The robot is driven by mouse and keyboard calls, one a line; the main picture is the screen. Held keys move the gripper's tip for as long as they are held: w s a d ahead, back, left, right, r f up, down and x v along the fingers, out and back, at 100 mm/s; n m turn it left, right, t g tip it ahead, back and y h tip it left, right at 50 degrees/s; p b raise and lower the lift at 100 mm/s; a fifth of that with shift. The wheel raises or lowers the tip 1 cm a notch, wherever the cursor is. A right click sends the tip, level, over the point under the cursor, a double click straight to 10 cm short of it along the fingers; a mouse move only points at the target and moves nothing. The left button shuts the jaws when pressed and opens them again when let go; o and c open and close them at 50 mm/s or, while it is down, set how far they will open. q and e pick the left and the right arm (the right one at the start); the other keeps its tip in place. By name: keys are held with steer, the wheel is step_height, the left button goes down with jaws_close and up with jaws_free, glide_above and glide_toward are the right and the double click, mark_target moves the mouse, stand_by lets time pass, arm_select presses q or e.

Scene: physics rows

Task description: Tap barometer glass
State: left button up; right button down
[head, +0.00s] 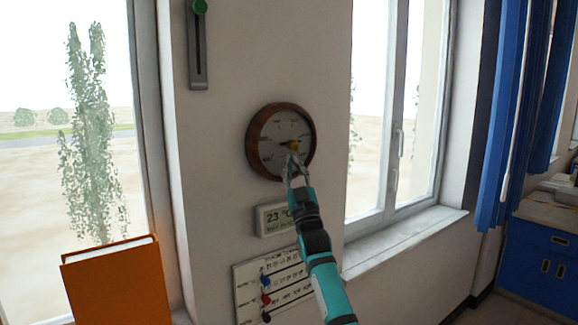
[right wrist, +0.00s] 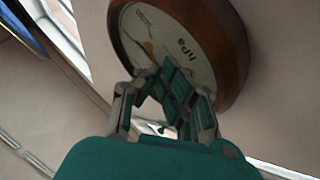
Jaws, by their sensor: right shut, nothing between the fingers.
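The barometer (head: 268,126) is a round brown-framed dial with a pale face, mounted on the wall between two windows. Its face and "hPa" lettering also show in the right wrist view (right wrist: 178,30), with its wooden rim on the right. My right gripper (head: 290,160) is shut and empty, with its fingertips in front of the lower part of the dial. In the right wrist view the fingertips (right wrist: 160,72) overlap the dial's lower edge. I cannot tell whether they touch the glass. My left gripper is out of view.
A small digital display (head: 270,219) hangs below the barometer, partly behind my right arm. A board with coloured knobs (head: 258,290) is lower down. A slider with a green knob (head: 198,50) is above left. An orange book (head: 115,285) stands at lower left. Blue curtains (head: 505,120) hang at right.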

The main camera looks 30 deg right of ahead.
steer(key=shift+s, duration=0.8)
steer(key=s, duration=0.1)
steer(key=s+p, duration=0.1)
steer(key=s, duration=0.3)
steer(key=shift+d+p, duration=0.25)
steer(key=shift+p, duration=0.05)
steer(key=shift+w, duration=0.1)
stand_by(0.5)
